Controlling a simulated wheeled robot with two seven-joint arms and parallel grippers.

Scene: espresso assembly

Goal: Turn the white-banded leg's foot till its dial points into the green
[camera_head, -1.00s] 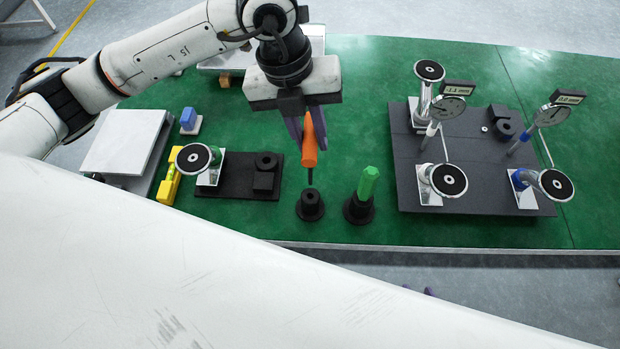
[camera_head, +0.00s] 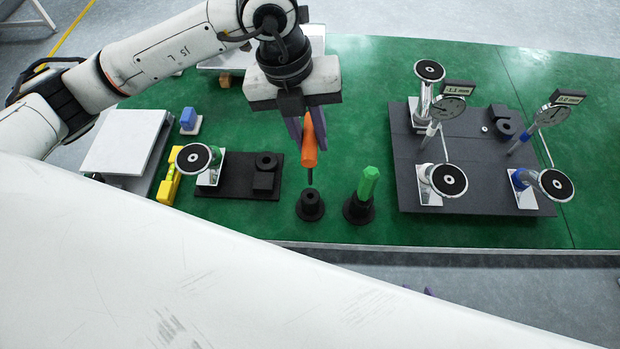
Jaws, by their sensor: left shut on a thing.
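The white-banded leg (camera_head: 424,178) stands on a white plate at the front left of the dark grey board (camera_head: 476,170), its round black foot (camera_head: 448,180) facing up. Its dial (camera_head: 447,108) has a readout of about -1.1 mm; the needle and any green zone are too small to tell. My left gripper (camera_head: 303,140) is shut on an orange-handled tool (camera_head: 310,152), upright, with its thin dark shaft over a black holder (camera_head: 310,205). It is well left of the leg.
A blue-banded leg (camera_head: 555,184) with a dial (camera_head: 552,115) reading about 0.0 mm stands at the board's right. A green-handled tool (camera_head: 368,182) stands in a holder between left gripper and board. A yellow level (camera_head: 167,188) and another footed leg (camera_head: 194,158) are left.

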